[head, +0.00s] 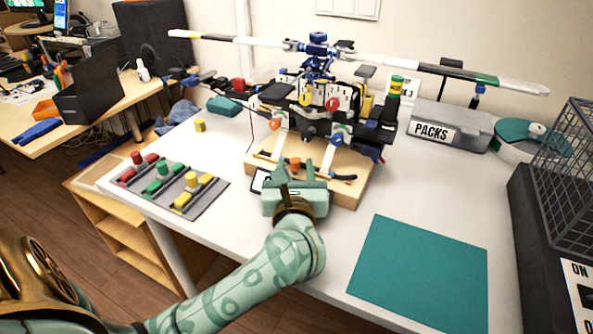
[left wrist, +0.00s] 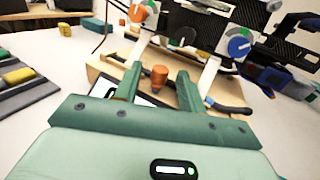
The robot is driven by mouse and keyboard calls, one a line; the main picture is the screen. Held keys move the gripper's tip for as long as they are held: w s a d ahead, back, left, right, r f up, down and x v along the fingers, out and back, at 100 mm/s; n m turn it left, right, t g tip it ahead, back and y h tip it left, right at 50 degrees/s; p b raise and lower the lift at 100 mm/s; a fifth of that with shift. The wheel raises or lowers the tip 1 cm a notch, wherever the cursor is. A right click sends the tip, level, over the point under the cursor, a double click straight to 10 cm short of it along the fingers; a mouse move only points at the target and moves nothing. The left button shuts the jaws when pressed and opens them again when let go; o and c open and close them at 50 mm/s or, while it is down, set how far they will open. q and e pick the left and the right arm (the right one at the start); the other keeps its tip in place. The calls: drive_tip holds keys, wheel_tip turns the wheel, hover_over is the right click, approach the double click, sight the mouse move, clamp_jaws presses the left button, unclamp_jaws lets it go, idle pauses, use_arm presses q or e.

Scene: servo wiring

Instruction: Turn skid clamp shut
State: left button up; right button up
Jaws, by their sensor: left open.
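A model helicopter (head: 322,95) with a long striped rotor stands on a wooden block (head: 345,190) on the white table. A small orange knob (head: 295,163), seemingly the skid clamp, stands upright at the block's front between the two white skid legs. My left gripper (head: 296,171) is open in front of the block, pointing at it. In the left wrist view the orange knob (left wrist: 159,76) stands between the two green fingers (left wrist: 160,82), with a gap on each side. I cannot tell whether the clamp is shut. My right gripper is in neither view.
A grey mat with red, green and yellow pieces (head: 163,168) lies on the left. A teal mat (head: 424,268) lies front right. A grey PACKS box (head: 450,126) and a wire cage (head: 570,160) stand on the right. Black skid tubes (head: 345,178) flank the knob.

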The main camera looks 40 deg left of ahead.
use_arm(q)
clamp_jaws()
drive_tip(key=shift+s+a+r+m+t+h, duration=0.1)
drive_tip(key=shift+s+a+m+t+h, duration=0.1)
drive_tip(key=shift+m+t+h, duration=0.6)
drive_tip(key=shift+m+h, duration=0.4)
drive_tip(key=shift+h, duration=0.3)
drive_tip(key=shift+m+t+h, duration=0.3)
drive_tip(key=shift+t+h, duration=0.1)
drive_tip(key=shift+h, duration=0.1)
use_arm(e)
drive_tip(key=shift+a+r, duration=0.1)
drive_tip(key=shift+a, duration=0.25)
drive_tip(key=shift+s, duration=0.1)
use_arm(q)
drive_tip(key=shift+c, duration=0.2)
unclamp_jaws()
drive_tip(key=shift+o, duration=0.2)
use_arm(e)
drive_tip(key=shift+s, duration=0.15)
